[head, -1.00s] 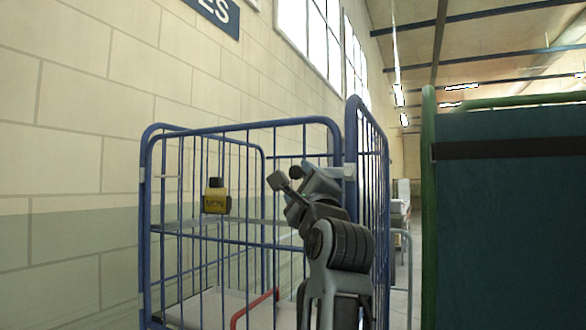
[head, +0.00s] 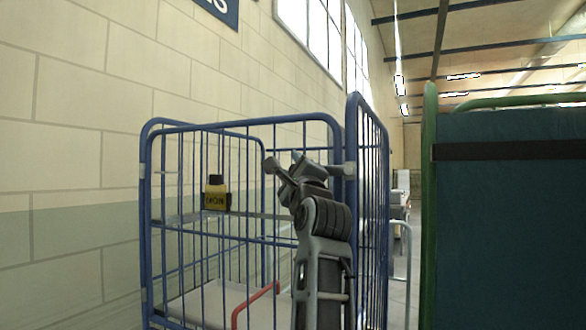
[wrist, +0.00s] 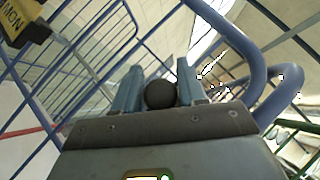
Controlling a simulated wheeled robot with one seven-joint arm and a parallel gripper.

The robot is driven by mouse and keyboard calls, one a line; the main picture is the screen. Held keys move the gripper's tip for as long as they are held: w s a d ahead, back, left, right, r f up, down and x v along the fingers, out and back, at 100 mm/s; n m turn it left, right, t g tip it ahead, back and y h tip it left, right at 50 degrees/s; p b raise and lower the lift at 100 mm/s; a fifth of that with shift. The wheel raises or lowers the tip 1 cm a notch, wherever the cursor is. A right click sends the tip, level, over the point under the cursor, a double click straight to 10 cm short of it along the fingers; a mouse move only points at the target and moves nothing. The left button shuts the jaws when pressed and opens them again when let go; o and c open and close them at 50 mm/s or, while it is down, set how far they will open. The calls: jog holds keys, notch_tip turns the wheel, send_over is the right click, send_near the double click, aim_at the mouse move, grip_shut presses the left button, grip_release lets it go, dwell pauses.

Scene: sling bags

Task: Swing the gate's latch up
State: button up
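My gripper (head: 298,160) is at the upper right of the blue cage's gate, near the right post. In the wrist view its two blue-grey fingers (wrist: 160,84) stand apart, with a dark round knob (wrist: 161,95), apparently the latch's, between them. I cannot tell whether they touch the knob. In the head view my gripper and arm hide much of the latch. A grey fitting (head: 347,170) shows beside the gripper at the post.
A green-framed dark panel (head: 510,220) stands right; a block wall (head: 70,120) is left.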

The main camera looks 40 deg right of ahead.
aim_at(349, 113)
grip_shut()
